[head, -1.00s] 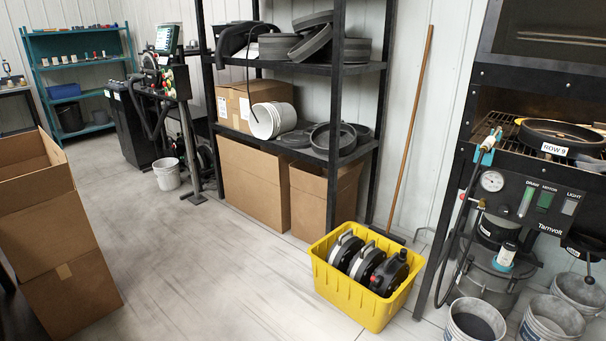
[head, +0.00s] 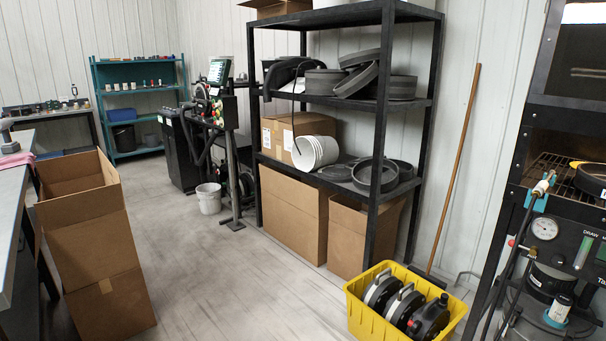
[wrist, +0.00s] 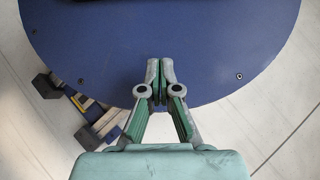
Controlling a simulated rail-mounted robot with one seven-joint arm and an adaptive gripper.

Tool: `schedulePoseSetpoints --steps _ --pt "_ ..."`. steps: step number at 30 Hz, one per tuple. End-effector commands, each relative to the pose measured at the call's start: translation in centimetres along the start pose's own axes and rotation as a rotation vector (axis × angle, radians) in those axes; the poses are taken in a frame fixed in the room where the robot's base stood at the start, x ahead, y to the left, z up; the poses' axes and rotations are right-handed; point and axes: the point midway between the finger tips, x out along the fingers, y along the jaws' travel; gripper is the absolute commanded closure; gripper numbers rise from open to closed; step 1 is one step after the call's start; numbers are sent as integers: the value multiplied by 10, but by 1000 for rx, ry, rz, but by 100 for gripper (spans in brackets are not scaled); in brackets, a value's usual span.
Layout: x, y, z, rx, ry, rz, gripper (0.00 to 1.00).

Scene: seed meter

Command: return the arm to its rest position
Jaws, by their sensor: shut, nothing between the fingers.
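My gripper (wrist: 159,88) shows only in the wrist view. Its grey fingers with green pads are together at the tips, with nothing between them. It hangs over a round dark blue plate (wrist: 215,55) with small screws near its edge; this looks like part of my own base, though I cannot be sure. The fingertips overlap the plate's lower edge in the picture; the gap between them is hard to judge. My arm and gripper are not in the head view.
A yellow crate (head: 378,327) with several black round units stands on the floor. Behind it is a black shelf rack (head: 380,150). Stacked cardboard boxes (head: 85,225) stand at left beside a grey table (head: 12,200). A machine stand (head: 540,150) is at right. The middle floor is clear.

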Motion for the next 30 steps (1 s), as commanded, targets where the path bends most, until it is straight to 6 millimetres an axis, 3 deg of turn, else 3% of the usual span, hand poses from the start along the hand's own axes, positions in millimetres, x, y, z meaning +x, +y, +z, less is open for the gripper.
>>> schedulePoseSetpoints --steps 1,8,18,24,30 --pt "-15 0 13 2 10 -2 100" --pt "-47 1 34 2 56 -2 100" --pt "-113 2 76 1 153 0 100" --pt "-129 2 84 1 186 0 100" --pt "-130 2 83 1 191 0 100"
